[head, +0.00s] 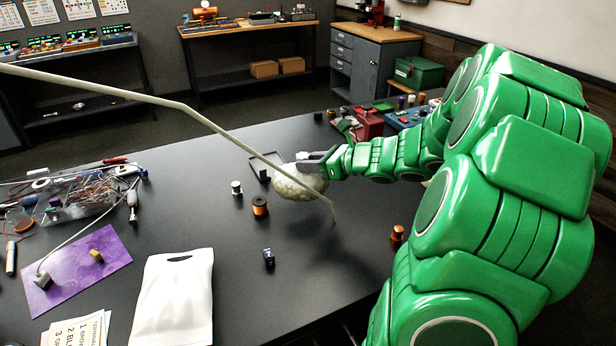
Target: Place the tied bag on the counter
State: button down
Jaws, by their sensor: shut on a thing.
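The tied bag (291,186) is pale, cream-white and lumpy, near the middle of the dark counter (200,210). My gripper (312,161) reaches in from the right and is shut on the top of the bag. The bag hangs upright below the jaws. I cannot tell whether its underside touches the counter. A long pale rod or cord crosses in front of the bag and hides part of it.
A copper spool (260,206) and a white spool (236,187) stand left of the bag. A red case (369,124) stands behind. Bare counter lies between these.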

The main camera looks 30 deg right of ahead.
jog(key=shift+w+d+f, duration=0.2)
jog(key=shift+w+f, duration=0.55)
jog(key=shift+f, duration=0.2)
jog(key=shift+w+d+f, duration=0.2)
jog(key=shift+w+f, duration=0.5)
jog(key=shift+f, duration=0.2)
jog(key=shift+w+d+f, duration=0.1)
jog(key=shift+f, duration=1.5)
jog(key=shift+f, duration=0.1)
jog(key=c, duration=0.8)
grip_release()
jog(key=v, duration=1.2)
